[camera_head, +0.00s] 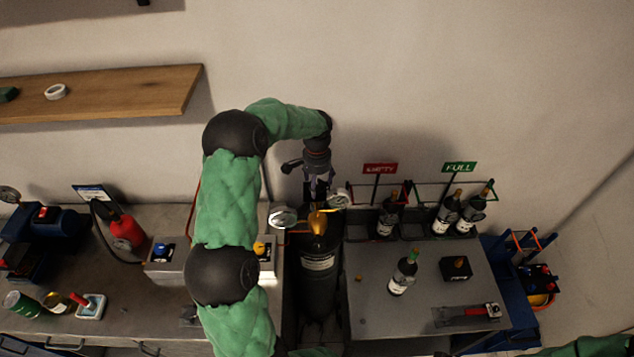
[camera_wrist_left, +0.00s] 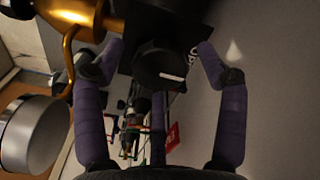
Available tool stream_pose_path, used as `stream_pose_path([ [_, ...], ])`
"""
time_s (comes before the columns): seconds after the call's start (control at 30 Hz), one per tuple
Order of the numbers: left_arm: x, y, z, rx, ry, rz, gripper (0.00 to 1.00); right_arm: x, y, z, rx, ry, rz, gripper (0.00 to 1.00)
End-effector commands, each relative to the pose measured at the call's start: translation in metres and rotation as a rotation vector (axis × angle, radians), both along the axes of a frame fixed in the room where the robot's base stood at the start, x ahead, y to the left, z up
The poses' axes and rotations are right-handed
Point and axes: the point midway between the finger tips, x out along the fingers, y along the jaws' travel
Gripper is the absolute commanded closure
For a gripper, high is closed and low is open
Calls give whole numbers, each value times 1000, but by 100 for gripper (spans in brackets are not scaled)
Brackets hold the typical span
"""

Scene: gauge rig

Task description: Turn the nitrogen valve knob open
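The black valve knob (camera_wrist_left: 160,66) with a white pointer mark shows in the left wrist view, on a dark block beside the brass regulator (camera_wrist_left: 75,22). My left gripper (camera_wrist_left: 155,74) is open, with fingers spread on either side of the knob; I cannot tell whether any finger touches it. In the head view my left gripper (camera_head: 317,192) points down just above the brass regulator (camera_head: 318,220) on the black gas cylinder (camera_head: 318,275); the knob itself is hard to make out there. My right gripper is out of view.
Round gauges (camera_head: 283,216) and (camera_wrist_left: 35,133) sit close beside my left gripper. To the right, a bench (camera_head: 375,320) holds bottles, a black box (camera_head: 456,269) and EMPTY (camera_head: 380,168) and FULL (camera_head: 459,167) racks. A wooden shelf (camera_head: 130,92) is at upper left.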

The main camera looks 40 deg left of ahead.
Motion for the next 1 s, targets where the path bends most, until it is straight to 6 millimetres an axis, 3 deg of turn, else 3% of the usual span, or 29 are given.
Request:
stream_pose_path([
  [0.37, 1, 0, 7, 1, -2, -1, 26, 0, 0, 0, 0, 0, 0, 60],
  [0.8, 1, 0, 86, 2, -4, -1, 26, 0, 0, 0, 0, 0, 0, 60],
  [1.0, 1, 0, 111, 0, -1, -1, 26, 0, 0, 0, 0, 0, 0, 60],
])
